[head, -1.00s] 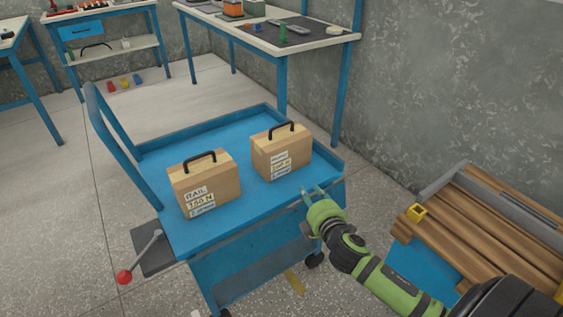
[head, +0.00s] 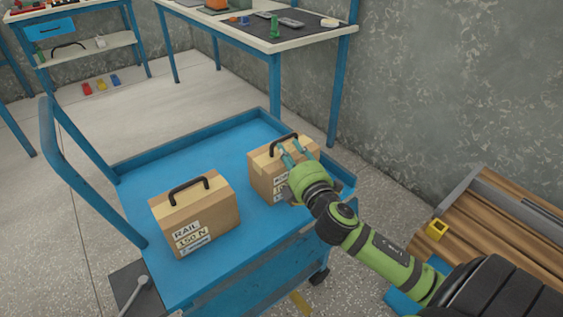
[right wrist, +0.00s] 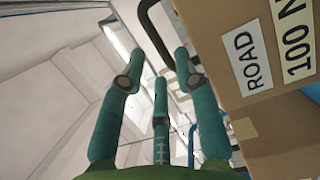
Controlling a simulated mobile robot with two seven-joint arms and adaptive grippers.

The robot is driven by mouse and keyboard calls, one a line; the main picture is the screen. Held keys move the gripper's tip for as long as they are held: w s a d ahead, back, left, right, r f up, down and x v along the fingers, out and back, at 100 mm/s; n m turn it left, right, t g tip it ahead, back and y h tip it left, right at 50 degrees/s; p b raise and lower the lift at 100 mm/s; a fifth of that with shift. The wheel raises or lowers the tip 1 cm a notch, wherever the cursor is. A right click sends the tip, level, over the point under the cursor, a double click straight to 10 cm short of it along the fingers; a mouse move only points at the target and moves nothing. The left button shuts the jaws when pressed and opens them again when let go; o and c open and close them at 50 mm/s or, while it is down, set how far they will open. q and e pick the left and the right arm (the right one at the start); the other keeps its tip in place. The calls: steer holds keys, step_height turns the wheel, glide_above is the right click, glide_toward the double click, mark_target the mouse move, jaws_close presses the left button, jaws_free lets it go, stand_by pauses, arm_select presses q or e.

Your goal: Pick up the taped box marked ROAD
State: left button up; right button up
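The taped box marked ROAD (head: 263,181) stands upright on the blue cart, with a black handle (head: 276,140) on top. In the head view my right gripper (head: 293,148) overlaps its upper right part and hides much of its label. In the right wrist view the ROAD box (right wrist: 222,30) fills the right side, its labels reading ROAD and 100 N. There the right gripper's teal fingers (right wrist: 158,75) are spread, with nothing held between them, beside the box near its dark handle. My left gripper is not in view.
A similar box marked RAIL 150 N (head: 197,213) stands to the left on the cart (head: 160,157). The cart has a raised rim and a push bar (head: 75,170). A workbench (head: 250,40) stands behind. A wooden-slat surface (head: 500,230) lies at the right.

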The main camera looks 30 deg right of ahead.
mark_target(285, 138)
steer(key=x, duration=0.6)
steer(key=shift+s+d+r, duration=0.15)
steer(key=shift+d, duration=0.15)
jaws_close()
steer(key=shift+r, duration=0.25)
